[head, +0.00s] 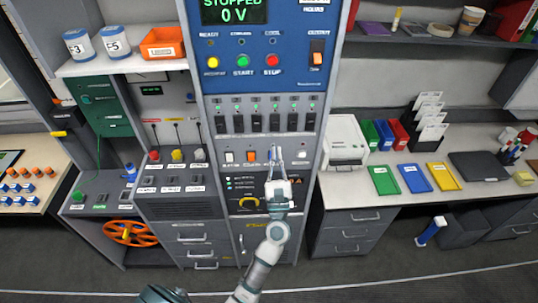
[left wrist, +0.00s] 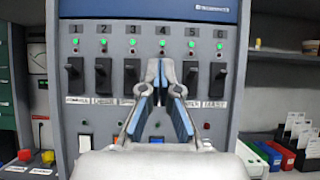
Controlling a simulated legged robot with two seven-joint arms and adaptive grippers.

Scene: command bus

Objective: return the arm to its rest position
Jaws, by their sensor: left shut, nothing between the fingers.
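My left arm reaches up from the bottom of the head view to the grey control cabinet. My left gripper (head: 276,155) is in front of the lower switch row of the cabinet, below the black switches. It is shut and empty, with its fingertips together; they also show in the left wrist view (left wrist: 161,68). I cannot tell whether the tips touch the panel. My right gripper is not in view.
The cabinet (head: 210,87) has a blue panel on top, with a display reading "STOPPED 0 V". A counter with a white printer (head: 345,138) and green, blue and yellow trays (head: 415,178) stands right. An orange handwheel (head: 131,233) is low left. The floor in front is clear.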

